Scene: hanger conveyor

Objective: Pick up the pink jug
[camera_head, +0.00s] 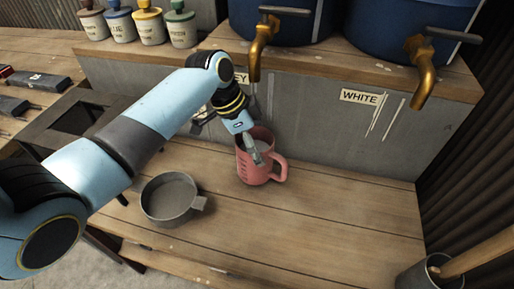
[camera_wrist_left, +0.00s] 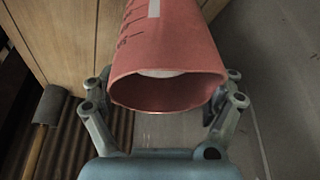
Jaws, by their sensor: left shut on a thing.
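The pink jug (camera_head: 255,172) stands upright on the wooden bench in the head view, with its handle to the right. Something pale shows inside it. The gripper is shut on the jug. The fingertips are partly hidden by the jug. Whether the jug touches the bench is hard to tell. My right gripper is not in view.
A grey metal pan (camera_head: 172,200) stands left of the jug. Blue barrels with brass taps (camera_head: 424,72) sit on the ledge behind, labelled WHITE at right. The bench right of the jug is clear.

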